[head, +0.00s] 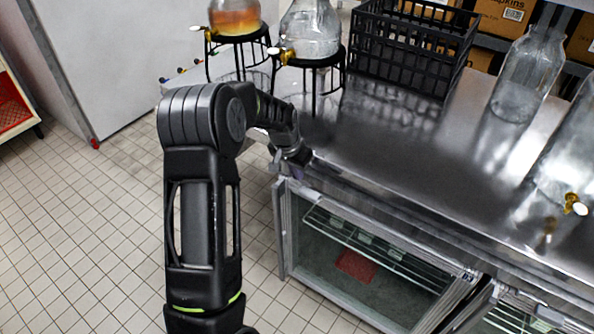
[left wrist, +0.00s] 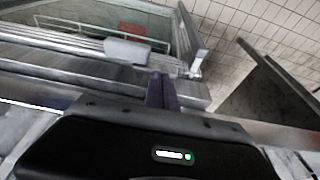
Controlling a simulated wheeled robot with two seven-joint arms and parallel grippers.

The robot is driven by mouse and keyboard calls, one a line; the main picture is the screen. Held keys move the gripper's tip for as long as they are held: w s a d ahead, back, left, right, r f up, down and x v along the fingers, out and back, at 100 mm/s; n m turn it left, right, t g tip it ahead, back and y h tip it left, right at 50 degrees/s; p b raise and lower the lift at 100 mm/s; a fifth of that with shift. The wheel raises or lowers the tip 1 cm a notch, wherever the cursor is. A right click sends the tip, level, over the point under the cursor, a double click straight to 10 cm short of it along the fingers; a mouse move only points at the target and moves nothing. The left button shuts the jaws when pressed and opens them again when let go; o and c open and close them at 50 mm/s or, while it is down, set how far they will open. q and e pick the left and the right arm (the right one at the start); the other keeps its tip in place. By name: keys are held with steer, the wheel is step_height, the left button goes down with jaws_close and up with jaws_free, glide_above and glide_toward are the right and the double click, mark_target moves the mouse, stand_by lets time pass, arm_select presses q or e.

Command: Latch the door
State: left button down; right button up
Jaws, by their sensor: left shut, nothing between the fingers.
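The glass door (head: 370,265) is under the steel counter, in a pale metal frame. A shelf and a red item show through its glass. I cannot tell whether it is fully closed. In the left wrist view the door's glass (left wrist: 95,18) is at the upper left. A pale latch piece (left wrist: 127,51) and a small metal bracket (left wrist: 198,64) lie along the top rail. My left gripper (head: 299,168) is at the counter's front edge, above the door's upper left corner. Its purple fingers (left wrist: 161,92) are shut and empty, close to the latch piece; contact is unclear. My right gripper is out of view.
The steel counter (head: 400,150) holds a black crate (head: 408,50), glass dispensers on black stands (head: 310,68) and a large glass bottle (head: 527,75). Tiled floor (head: 110,220) is clear at the left. Another glass-fronted unit (head: 520,315) adjoins at the lower right.

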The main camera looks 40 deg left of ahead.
mark_target(290, 177)
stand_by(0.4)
arm_select(q)
steer(key=shift+a+f+h+b, duration=0.15)
steer(key=shift+h+b, duration=0.15)
steer(key=shift+b, duration=0.15)
steer(key=shift+a+f+h+b, duration=0.1)
steer(key=shift+h+b, duration=0.2)
steer(key=shift+b, duration=0.05)
steer(key=shift+a+f+h+b, duration=0.35)
steer(key=shift+h+b, duration=0.15)
steer(key=shift+b, duration=0.3)
steer(key=shift+a+f+n+h+b, duration=0.35)
steer(key=shift+f+h+b, duration=0.2)
steer(key=shift+h+b, duration=0.6)
steer(key=shift+a+f+b, duration=0.2)
steer(key=shift+f+b, duration=0.55)
steer(key=shift+b, duration=0.95)
